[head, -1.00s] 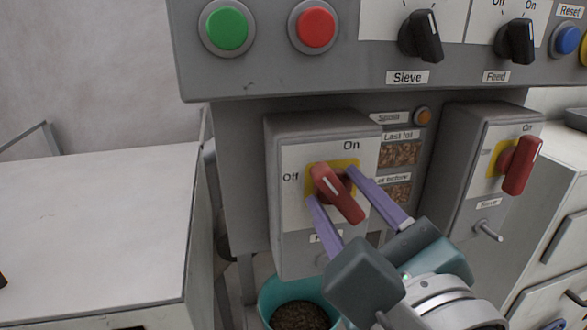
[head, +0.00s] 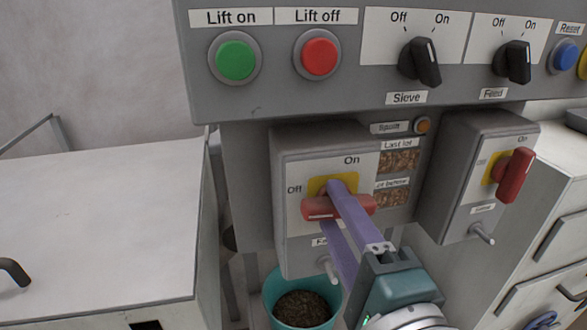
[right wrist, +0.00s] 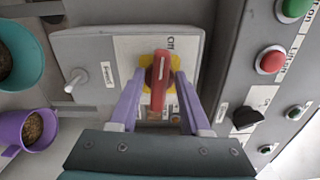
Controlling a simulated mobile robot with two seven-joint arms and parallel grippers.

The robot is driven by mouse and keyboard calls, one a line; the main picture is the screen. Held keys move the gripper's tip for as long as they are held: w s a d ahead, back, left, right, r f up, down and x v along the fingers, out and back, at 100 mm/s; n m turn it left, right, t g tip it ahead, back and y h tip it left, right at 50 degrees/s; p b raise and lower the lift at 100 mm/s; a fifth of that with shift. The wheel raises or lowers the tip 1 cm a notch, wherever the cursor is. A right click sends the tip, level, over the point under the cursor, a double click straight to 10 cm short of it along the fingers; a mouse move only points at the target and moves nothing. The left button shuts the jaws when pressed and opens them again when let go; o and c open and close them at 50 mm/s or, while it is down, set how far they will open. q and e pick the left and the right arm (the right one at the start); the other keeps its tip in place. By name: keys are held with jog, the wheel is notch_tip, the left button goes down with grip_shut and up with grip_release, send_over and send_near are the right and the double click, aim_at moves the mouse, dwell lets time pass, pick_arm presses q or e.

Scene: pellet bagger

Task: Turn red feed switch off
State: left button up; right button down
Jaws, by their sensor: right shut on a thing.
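The red feed switch (head: 318,207) is a red handle on a yellow plate, on the front of the left grey switch box (head: 300,255). Its handle lies about level, with its white-marked end toward the "Off" label at left. "On" is printed at upper right. My right gripper (head: 334,202) has its purple fingers above and below the handle, shut on it and hiding part of it. In the right wrist view the red handle (right wrist: 159,85) stands between the two fingers (right wrist: 160,98). My left gripper is not in view.
A second red switch (head: 515,175) is on the right box. Above is a panel with a green button (head: 236,60), a red button (head: 319,56) and black knobs (head: 420,62). A teal bucket (head: 275,292) stands below. A purple mug (right wrist: 12,128) shows in the wrist view.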

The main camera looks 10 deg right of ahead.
jog(key=shift+n, duration=0.6)
jog(key=c, duration=0.7)
grip_release()
jog(key=s, duration=1)
jog(key=shift+d, duration=0.2)
